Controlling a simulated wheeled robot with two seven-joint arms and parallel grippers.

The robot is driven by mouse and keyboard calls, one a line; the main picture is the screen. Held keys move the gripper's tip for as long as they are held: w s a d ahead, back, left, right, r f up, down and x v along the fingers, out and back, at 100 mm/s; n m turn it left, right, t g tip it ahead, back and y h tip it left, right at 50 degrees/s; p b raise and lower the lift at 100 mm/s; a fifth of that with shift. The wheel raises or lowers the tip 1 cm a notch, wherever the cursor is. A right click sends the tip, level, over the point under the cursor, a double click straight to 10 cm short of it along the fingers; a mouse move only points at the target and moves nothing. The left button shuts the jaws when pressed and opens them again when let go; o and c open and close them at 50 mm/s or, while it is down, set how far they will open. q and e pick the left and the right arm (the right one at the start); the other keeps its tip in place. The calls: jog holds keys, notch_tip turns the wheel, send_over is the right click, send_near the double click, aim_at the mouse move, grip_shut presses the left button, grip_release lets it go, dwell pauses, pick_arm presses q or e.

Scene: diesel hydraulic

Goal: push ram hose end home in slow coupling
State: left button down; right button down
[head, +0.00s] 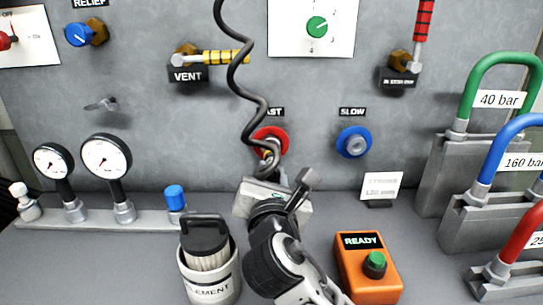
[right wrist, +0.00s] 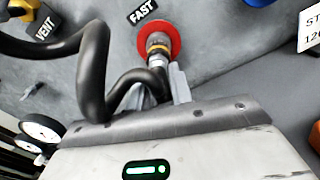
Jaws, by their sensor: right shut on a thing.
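The black coiled ram hose (head: 247,85) hangs from the top of the panel and bends down to the red FAST coupling (head: 280,137). In the right wrist view the metal hose end (right wrist: 157,48), with a yellow band, is at the centre of the red FAST coupling (right wrist: 172,38); how deep it sits cannot be told. My right gripper (head: 275,182) is just below that coupling, shut on the hose end; its fingers (right wrist: 158,92) are partly hidden by the hose. The blue SLOW coupling (head: 354,142) is to the right, with nothing in it. My left gripper is not in view.
An orange READY box (head: 355,282) stands right of my arm, and a grey canister (head: 223,285) stands left of it. Gauges (head: 106,157) are at left. Weights with coloured handles (head: 465,155) stand at right. A small card (head: 381,187) stands below the SLOW coupling.

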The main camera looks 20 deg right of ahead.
jog(key=shift+s+f+p, duration=0.1)
jog(key=shift+s+p, duration=0.4)
jog(key=shift+s, duration=0.45)
jog(key=shift+s+a, duration=0.25)
jog(key=shift+s, duration=0.2)
jog(key=shift+s+p, duration=0.1)
jog(key=shift+p, duration=0.2)
jog(key=p+v, duration=0.1)
jog(key=v, duration=0.3)
jog(key=shift+p, duration=0.35)
